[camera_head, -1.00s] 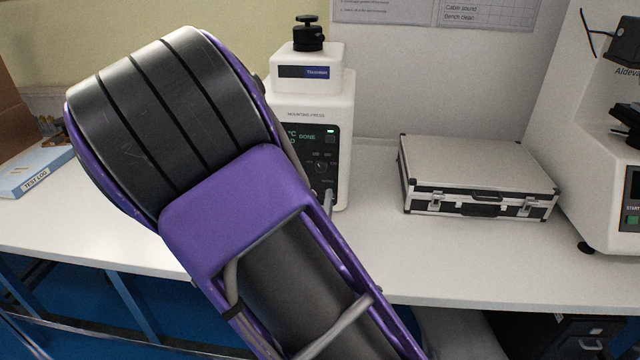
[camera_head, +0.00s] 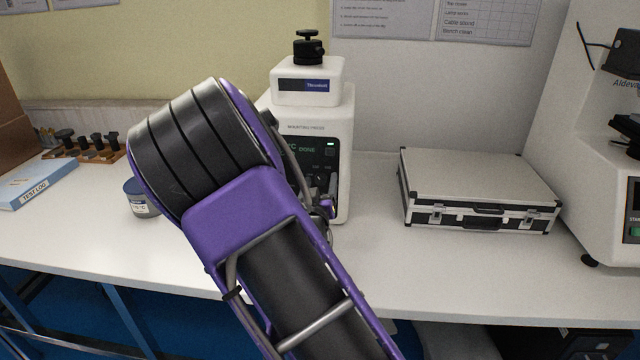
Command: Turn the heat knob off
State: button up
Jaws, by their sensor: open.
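The white mounting press (camera_head: 310,108) stands on the bench near the middle, with a black screw knob on top. Its dark front panel (camera_head: 318,158) shows a display reading "DONE" and a green light. The lower panel, where the heat knob would be, is mostly covered by my arm, so I cannot make out the knob or its setting. The tip of my gripper (camera_head: 326,205) shows only in part at the lower panel, past the edge of my purple arm. I cannot tell whether it touches anything.
A silver case (camera_head: 478,190) lies on the bench to the right, beside a white tester (camera_head: 605,150) at the edge. At left are a small labelled jar (camera_head: 141,199), a wooden rack (camera_head: 85,154) and a blue test log box (camera_head: 38,183). Bench (camera_head: 375,262) in front is clear.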

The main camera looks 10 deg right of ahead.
grip_shut()
jog(key=shift+n, duration=0.3)
jog(key=n+p, duration=0.2)
jog(key=n, duration=0.3)
jog(key=shift+r+n, duration=0.1)
jog(key=shift+n, duration=0.2)
jog(key=n+p, duration=0.2)
jog(key=n, duration=0.3)
jog(key=shift+n, duration=0.3)
jog(key=shift+p, duration=0.3)
grip_release()
